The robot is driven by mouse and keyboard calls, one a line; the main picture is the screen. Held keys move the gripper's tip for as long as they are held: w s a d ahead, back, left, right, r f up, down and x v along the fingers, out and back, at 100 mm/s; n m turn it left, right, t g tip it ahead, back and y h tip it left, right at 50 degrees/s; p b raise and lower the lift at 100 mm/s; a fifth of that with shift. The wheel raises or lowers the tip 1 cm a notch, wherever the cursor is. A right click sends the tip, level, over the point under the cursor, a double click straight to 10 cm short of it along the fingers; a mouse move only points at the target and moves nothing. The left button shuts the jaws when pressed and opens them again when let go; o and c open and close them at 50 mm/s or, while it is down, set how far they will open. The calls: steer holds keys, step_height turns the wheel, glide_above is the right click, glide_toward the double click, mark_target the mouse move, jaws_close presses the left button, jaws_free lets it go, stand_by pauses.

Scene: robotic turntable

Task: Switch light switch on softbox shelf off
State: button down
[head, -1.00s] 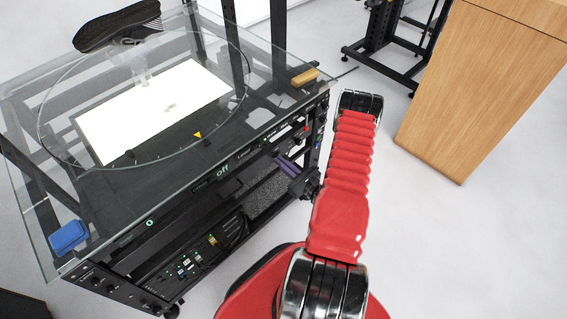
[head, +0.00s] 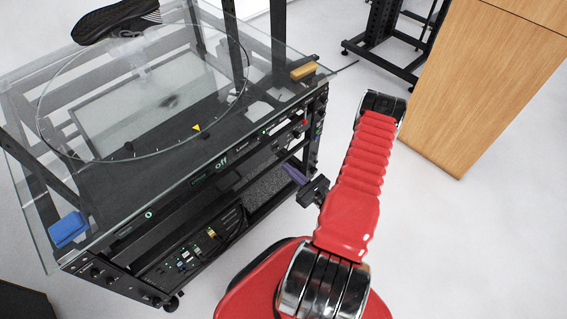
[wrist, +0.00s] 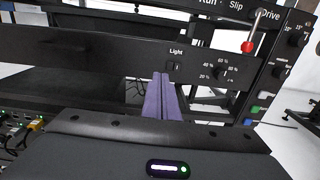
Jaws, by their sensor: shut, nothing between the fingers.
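The light switch (wrist: 172,66) is a small control under the "Light" label on a black panel, the softbox shelf front (wrist: 90,48), in the wrist view. My gripper (wrist: 162,77) is shut and empty; its purple fingers point at the panel, tips just below and left of the switch. I cannot tell whether they touch it. In the head view the purple fingers (head: 294,173) show in front of the rack's right part, and the switch is too small to make out. The softbox panel (head: 140,110) under the glass turntable looks grey and unlit.
A dial (wrist: 221,72) with percent marks sits right of the switch. A red-knobbed lever (wrist: 248,46) hangs above it. The glass top (head: 45,235) overhangs the rack, with a blue block (head: 67,229) and a shoe (head: 115,19) on it. A wooden cabinet (head: 485,85) stands right.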

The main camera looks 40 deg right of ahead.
steer(key=s+a, duration=0.1)
steer(key=s, duration=0.5)
steer(key=shift+s+a, duration=0.3)
stand_by(0.4)
